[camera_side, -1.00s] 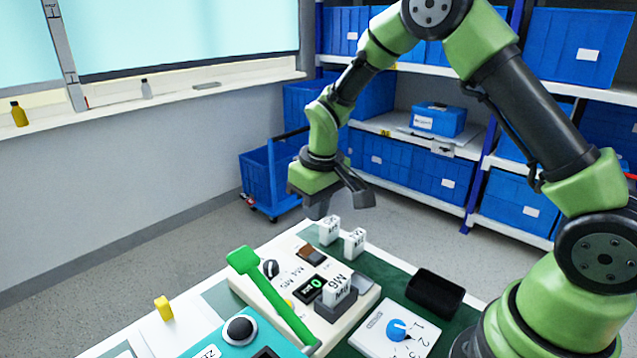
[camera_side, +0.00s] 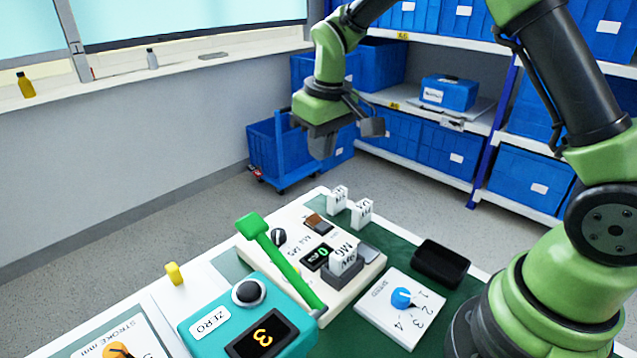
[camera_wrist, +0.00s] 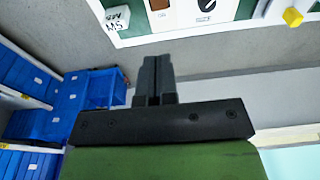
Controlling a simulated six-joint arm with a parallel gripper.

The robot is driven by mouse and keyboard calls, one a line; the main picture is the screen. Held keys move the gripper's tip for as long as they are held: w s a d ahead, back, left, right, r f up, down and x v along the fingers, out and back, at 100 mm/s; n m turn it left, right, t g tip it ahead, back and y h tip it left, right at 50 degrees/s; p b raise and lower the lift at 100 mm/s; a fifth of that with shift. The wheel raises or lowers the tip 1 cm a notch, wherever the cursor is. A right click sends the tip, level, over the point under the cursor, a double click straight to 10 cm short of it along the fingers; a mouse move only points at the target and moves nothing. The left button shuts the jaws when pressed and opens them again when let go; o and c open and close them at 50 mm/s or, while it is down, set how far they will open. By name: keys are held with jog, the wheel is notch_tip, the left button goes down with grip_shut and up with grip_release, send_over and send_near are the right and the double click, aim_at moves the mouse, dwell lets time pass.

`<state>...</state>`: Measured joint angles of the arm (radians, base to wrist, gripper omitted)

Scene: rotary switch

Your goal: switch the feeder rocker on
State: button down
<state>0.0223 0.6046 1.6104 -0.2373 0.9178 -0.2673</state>
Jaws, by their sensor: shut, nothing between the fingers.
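The brown rocker (camera_side: 317,224) sits on a white feeder panel (camera_side: 296,240) on the bench, beside a black rotary knob (camera_side: 278,237) and a small green-digit display (camera_side: 318,257). Its tilt cannot be read clearly. In the wrist view part of the brown rocker (camera_wrist: 159,5) shows at the top edge. My gripper (camera_side: 322,148) is shut and empty, held in the air well above and beyond the panel's far edge, touching nothing. In the wrist view its fingers (camera_wrist: 154,72) are together and point toward the bench edge.
A green lever (camera_side: 280,262) slants up over the panel's left side. White labelled blocks (camera_side: 361,213) stand behind it, and an M6 block (camera_side: 343,254) sits in a dark holder. A teal ZERO box (camera_side: 215,322), blue speed dial (camera_side: 401,298) and black tray (camera_side: 441,264) stand nearby.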

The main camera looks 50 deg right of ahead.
aim_at(317, 220)
jog(key=f, duration=0.4)
jog(key=w+f, duration=0.1)
jog(key=f, duration=0.4)
jog(key=w+f, duration=0.1)
jog(key=f, duration=0.4)
jog(key=shift+f, duration=0.2)
dwell(0.3)
jog(key=shift+s+r, duration=0.35)
jog(key=shift+s, duration=0.35)
notch_tip(317, 220, up, 14)
jog(key=s, duration=0.2)
dwell(0.3)
